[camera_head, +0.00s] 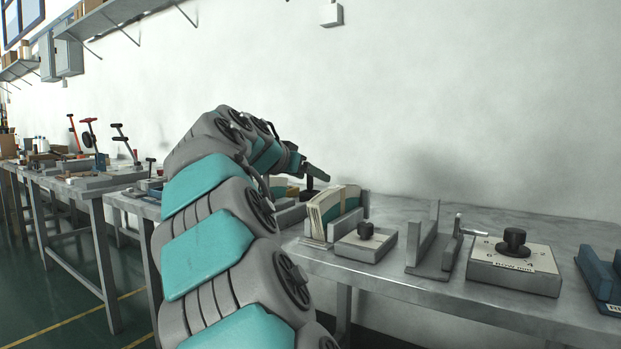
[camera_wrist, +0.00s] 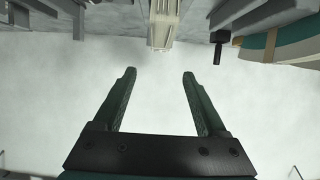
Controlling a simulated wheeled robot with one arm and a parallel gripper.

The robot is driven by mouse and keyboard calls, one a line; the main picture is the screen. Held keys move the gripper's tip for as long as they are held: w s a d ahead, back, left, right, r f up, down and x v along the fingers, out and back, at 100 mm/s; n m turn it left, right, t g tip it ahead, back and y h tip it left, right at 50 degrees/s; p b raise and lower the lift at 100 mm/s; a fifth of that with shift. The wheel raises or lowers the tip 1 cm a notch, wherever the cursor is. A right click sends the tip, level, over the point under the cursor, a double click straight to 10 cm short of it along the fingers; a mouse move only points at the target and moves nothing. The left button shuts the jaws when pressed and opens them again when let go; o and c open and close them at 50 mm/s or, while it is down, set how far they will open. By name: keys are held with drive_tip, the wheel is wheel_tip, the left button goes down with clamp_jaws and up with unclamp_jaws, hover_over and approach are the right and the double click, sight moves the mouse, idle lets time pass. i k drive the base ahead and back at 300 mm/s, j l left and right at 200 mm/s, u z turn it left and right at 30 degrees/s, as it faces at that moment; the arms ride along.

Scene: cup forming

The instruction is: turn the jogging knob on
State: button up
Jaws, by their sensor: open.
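In the head view, a large grey control box (camera_head: 512,278) with a pale dial face carries a black knob (camera_head: 515,240) on the bench at the right. A smaller grey box (camera_head: 352,250) with a small black knob (camera_head: 366,229) stands left of it, near the bench's front edge. I cannot read which one is labelled jogging. My gripper (camera_wrist: 158,75) is open and empty in the wrist view, its two dark fingers apart before the pale wall.
A rack of beige and teal pieces (camera_head: 333,212) stands beside the small box. A grey upright fixture (camera_head: 432,250) stands between the two boxes, and a blue block (camera_head: 597,277) is at the far right. Benches with tools run left. A wall shelf (camera_head: 105,18) hangs upper left.

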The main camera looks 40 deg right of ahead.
sight(365, 230)
drive_tip(key=z, duration=1.25)
